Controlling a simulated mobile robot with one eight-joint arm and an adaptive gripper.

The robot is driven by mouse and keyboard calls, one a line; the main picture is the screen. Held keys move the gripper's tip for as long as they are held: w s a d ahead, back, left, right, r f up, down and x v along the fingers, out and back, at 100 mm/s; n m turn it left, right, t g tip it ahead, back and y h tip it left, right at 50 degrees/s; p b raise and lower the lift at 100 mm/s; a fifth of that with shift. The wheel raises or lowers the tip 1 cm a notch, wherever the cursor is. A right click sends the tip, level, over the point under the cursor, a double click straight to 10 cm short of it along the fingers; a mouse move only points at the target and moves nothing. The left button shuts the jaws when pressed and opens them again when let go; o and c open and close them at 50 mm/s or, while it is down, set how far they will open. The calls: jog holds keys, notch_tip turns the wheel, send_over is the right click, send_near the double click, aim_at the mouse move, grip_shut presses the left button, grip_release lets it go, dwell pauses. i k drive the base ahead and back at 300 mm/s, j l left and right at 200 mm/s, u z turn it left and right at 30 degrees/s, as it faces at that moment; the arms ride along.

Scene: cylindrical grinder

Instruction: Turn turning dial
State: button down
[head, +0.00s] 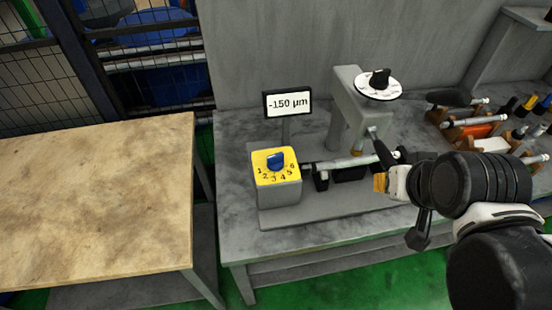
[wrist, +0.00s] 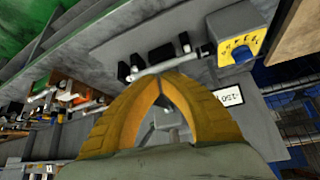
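A yellow-topped box (head: 277,183) with a blue knob (head: 275,161) and printed numbers sits at the left end of the grey machine. The yellow box also shows at the upper right of the wrist view (wrist: 241,30). A white round dial (head: 379,87) with a black knob (head: 380,78) sits on top of the grey upright. My gripper (head: 381,182) is right of the yellow box and below the white dial, apart from both knobs. In the wrist view its orange fingers (wrist: 164,80) meet at the tips, with nothing visible between them.
A small display (head: 287,103) reading -150 µm stands behind the yellow box. A horizontal shaft (head: 343,162) lies between the box and my gripper. Racks with several tools (head: 482,122) stand at the right. A bare wooden table (head: 95,200) is at the left.

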aim_at(274, 162)
jog(key=j+z, duration=0.1)
jog(key=j, duration=1.2)
jog(key=i, duration=0.05)
